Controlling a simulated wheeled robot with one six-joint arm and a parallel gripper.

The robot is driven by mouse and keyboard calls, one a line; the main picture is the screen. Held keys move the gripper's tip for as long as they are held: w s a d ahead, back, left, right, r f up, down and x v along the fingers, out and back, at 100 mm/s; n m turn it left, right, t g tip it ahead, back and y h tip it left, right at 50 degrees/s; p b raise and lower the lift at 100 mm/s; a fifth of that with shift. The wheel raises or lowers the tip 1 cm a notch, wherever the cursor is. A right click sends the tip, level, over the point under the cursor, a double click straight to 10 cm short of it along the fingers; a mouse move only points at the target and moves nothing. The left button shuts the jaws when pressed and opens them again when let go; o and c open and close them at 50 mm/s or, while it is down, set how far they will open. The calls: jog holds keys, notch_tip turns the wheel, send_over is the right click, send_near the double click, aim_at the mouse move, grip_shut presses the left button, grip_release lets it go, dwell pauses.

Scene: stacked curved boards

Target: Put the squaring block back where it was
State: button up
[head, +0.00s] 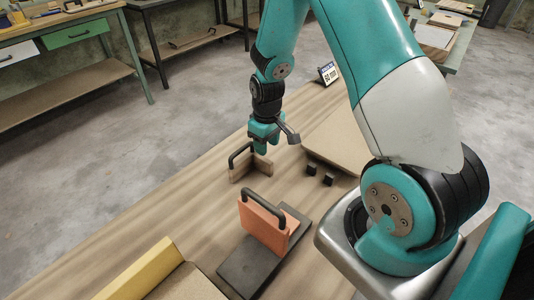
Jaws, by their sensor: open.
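Two handled blocks are in the head view, and I cannot tell for sure which is the squaring block. A small wooden block (240,172) with a black handle stands upright on the table, just under my gripper. An orange block (262,229) with a black arched handle stands upright on a dark grey plate (238,272), nearer to me. My gripper (262,148) is open and points down at the wooden block's handle. Its fingers overlap the block in this view, so I cannot tell whether they touch it. The orange block is apart from my gripper.
A yellow bar (140,270) lies at the front left. A small sign (328,74) stands at the far edge.

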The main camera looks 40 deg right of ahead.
jog(key=s+a+r+n+y, duration=0.1)
jog(key=s+a+r, duration=0.3)
jog(key=a+r, duration=0.45)
jog(key=s+a+r+n+y, duration=0.1)
jog(key=s+a+r, duration=0.2)
jog(key=a+r, duration=0.55)
jog(key=s+a+r+n+y, duration=0.1)
jog(key=s+a+r, duration=0.1)
jog(key=s+r, duration=0.2)
jog(key=s+a+r+n+y, duration=0.1)
jog(key=s+r, duration=0.3)
jog(key=s, duration=0.5)
jog(key=shift+s+a+r+n, duration=0.3)
jog(key=shift+a+n, duration=0.1)
jog(key=shift+a, duration=0.5)
